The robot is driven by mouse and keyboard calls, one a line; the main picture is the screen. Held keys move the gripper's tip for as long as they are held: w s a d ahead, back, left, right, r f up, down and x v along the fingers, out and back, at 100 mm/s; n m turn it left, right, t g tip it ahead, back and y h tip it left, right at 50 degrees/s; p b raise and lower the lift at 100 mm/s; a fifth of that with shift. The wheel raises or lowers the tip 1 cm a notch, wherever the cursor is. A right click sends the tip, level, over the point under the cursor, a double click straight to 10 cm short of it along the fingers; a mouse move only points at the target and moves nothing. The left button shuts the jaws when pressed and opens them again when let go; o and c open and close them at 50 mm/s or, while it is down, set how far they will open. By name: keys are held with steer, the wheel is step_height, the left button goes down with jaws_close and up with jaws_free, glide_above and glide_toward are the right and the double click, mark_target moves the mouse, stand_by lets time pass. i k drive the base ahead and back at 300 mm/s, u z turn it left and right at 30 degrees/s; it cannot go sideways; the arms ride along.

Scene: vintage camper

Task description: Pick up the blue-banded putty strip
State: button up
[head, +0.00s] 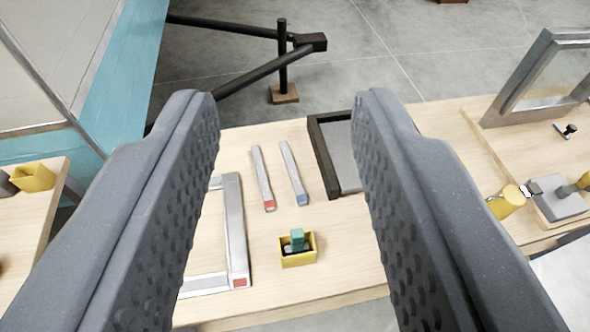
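The blue-banded putty strip (294,173) is a thin grey bar lying on the wooden table, with a blue band at its near end. A similar grey strip with a red band (263,178) lies just left of it, apart from it. My gripper (287,105) is open, with its two dark, dimpled fingers wide apart in the foreground. Both strips show in the gap between the fingers, apart from them and farther off. Nothing is held.
A yellow box (298,258) with a green-handled item stands nearer. A grey frame with a red mark (236,230) lies left, partly hidden by the left finger. A black-rimmed tray (322,157) lies right of the strips. A window frame (540,75) stands far right.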

mark_target(293, 171)
steer(key=k, duration=0.6)
steer(key=u, duration=0.35)
steer(key=i, duration=1.5)
steer(key=z, duration=0.1)
